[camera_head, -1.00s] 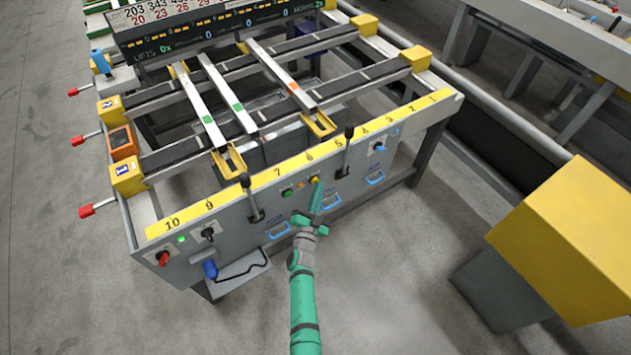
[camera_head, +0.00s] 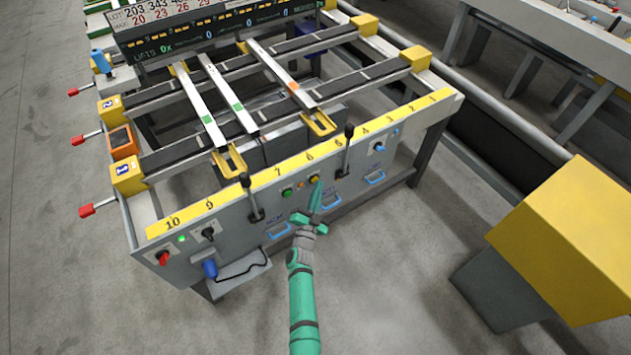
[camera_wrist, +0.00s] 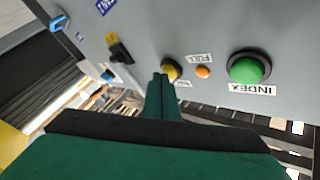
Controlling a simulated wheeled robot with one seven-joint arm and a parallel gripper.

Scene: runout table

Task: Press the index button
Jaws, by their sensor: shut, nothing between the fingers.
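The index button is a green button (camera_head: 288,193) on the grey front panel of the runout table. In the wrist view it is the large green button (camera_wrist: 248,68), with an upside-down INDEX label beside it. A yellow button (camera_wrist: 170,70) and a small orange lamp (camera_wrist: 203,72) labelled FULL sit to its left there. My gripper (camera_head: 316,188) is shut and empty, its fingers pointing at the panel near the yellow button. In the wrist view its fingertips (camera_wrist: 161,79) overlap the yellow button's left edge, well left of the green one. I cannot tell whether they touch the panel.
Black levers (camera_head: 247,198) and (camera_head: 345,150) stick up from the panel on either side of the buttons. Blue handles (camera_head: 278,231) sit below. A yellow-topped block (camera_head: 570,240) stands at the right. The floor before the panel is clear.

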